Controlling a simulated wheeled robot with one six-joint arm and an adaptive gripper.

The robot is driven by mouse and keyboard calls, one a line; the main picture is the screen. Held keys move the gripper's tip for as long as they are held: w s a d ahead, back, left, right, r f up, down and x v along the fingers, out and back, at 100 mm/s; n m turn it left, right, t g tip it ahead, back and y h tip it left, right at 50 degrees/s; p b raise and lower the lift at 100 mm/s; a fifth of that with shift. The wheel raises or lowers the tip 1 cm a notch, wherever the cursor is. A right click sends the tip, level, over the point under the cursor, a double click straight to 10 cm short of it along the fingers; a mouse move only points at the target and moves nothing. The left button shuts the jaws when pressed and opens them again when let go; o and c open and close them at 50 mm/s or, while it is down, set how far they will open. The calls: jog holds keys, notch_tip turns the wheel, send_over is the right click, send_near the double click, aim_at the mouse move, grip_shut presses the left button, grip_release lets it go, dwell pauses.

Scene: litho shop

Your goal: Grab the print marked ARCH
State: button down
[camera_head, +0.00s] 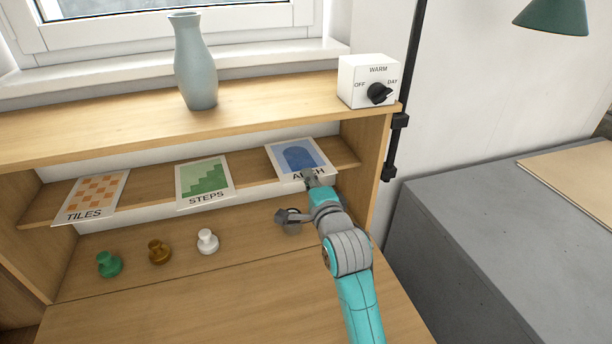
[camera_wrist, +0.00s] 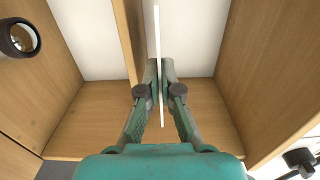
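The print marked ARCH (camera_head: 296,155), white with a blue arch, is at the right end of the narrow shelf, its front edge jutting out past the shelf. My gripper (camera_head: 311,180) is at that front edge and hides part of the lettering. In the wrist view the print (camera_wrist: 157,35) shows edge-on as a thin white line. My gripper's fingers (camera_wrist: 160,75) are closed on it from both sides. A narrow gap shows there between print and shelf board.
The STEPS print (camera_head: 204,182) and TILES print (camera_head: 92,196) lie further left on the shelf (camera_head: 145,192). Green (camera_head: 109,264), brown (camera_head: 159,251) and white (camera_head: 207,241) knobs stand below. A vase (camera_head: 195,65) and dial box (camera_head: 368,82) stand on the top board. The cabinet's right side wall is close.

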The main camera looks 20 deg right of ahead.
jog(key=s+r, duration=0.4)
jog(key=s, duration=0.7)
jog(key=shift+s, duration=0.25)
